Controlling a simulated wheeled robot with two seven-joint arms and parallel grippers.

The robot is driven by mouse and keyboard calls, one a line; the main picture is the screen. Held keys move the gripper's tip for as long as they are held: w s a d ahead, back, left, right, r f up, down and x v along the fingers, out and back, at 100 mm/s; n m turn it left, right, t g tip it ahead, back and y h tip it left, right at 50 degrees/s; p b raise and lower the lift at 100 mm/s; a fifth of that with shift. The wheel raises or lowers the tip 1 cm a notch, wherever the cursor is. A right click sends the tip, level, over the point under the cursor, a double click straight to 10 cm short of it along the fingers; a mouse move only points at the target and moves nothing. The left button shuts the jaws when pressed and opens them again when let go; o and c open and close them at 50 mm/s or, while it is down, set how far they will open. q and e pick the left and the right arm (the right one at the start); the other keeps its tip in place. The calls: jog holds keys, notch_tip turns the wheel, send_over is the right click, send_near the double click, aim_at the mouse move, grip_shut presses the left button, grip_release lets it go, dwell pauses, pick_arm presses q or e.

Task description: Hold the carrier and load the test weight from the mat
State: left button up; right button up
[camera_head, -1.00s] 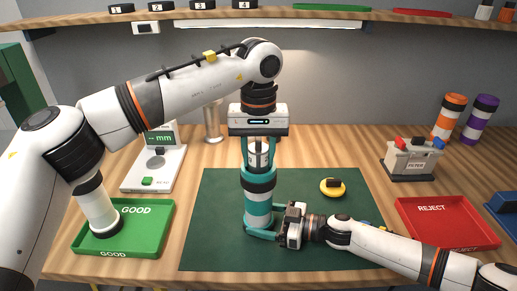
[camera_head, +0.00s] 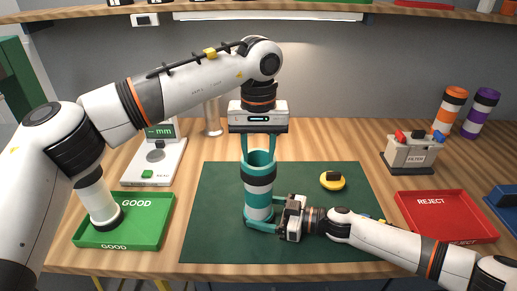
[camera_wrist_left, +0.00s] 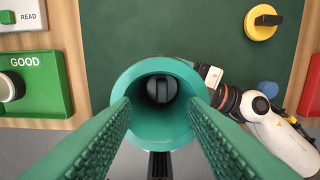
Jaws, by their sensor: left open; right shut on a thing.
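The carrier, a teal tube with dark bands (camera_head: 259,194), stands upright over the green mat (camera_head: 215,215). My right gripper (camera_head: 262,222) is shut around its lower part from the right. My left gripper (camera_head: 259,148) is open above the carrier, its fingers pointing down on either side of the mouth. In the left wrist view its fingertips (camera_wrist_left: 160,105) flank the open teal rim (camera_wrist_left: 162,135). The grey test weight (camera_wrist_left: 162,89) shows down inside the tube in that view. In the head view the weight is hidden by the carrier wall.
A yellow disc with a black grip (camera_head: 332,181) lies on the mat, right of the carrier. A green GOOD tray (camera_head: 150,232) is at left, a red REJECT tray (camera_head: 445,222) at right. A FILTER box (camera_head: 411,152) and READ device (camera_head: 152,165) stand behind.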

pick_arm(q)
jog(key=c, duration=0.5)
jog(key=shift+o, duration=2.3)
notch_tip(320, 180, up, 12)
pick_arm(e)
jog(key=o, duration=1.2)
